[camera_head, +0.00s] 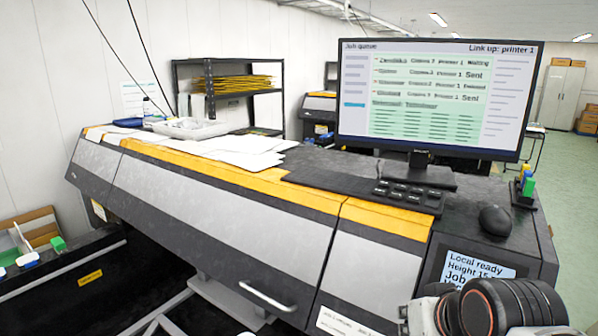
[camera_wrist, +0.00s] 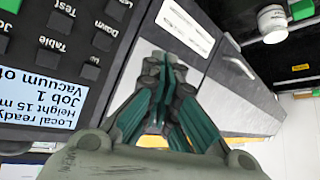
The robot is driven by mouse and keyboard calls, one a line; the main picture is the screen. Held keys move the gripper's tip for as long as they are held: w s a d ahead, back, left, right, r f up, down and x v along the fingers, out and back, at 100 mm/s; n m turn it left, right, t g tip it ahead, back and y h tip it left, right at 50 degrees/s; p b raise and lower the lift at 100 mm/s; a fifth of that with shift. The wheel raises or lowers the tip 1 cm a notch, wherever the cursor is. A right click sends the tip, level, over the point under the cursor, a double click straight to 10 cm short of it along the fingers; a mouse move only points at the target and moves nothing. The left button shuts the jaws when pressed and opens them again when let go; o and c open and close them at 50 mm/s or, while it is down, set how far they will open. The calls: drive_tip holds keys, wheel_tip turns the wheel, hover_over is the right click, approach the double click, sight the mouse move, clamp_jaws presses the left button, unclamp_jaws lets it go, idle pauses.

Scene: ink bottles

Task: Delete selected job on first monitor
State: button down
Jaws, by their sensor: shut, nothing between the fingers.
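The monitor (camera_head: 437,95) stands on the printer top and shows a job queue headed "Link up: printer 1". Its list has several rows, some ending in "Sent"; the smaller text is blurred. I cannot tell for sure which row is selected. A black keypad (camera_head: 408,196) lies below the monitor, with a black mouse (camera_head: 494,220) to its right. My gripper (camera_wrist: 165,80) is shut and empty in the wrist view, over the printer's front beside the control panel. In the head view my arm is at the bottom right, and the fingers are not visible.
The control panel's screen (camera_head: 475,268) reads "Local ready"; it also shows in the wrist view (camera_wrist: 38,92) beside dark buttons (camera_wrist: 102,40). White papers (camera_head: 225,150) and a pale tray (camera_head: 190,127) lie on the printer. Small coloured bottles (camera_head: 526,183) stand right of the monitor.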

drive_tip(key=s+d+f+g+h+b, duration=0.1)
drive_tip(key=s+f, duration=0.3)
drive_tip(key=f, duration=0.1)
drive_tip(key=shift+s+f+n+b, duration=0.3)
drive_tip(key=shift+s+b, duration=0.05)
drive_tip(key=shift+s, duration=0.05)
idle(1.6)
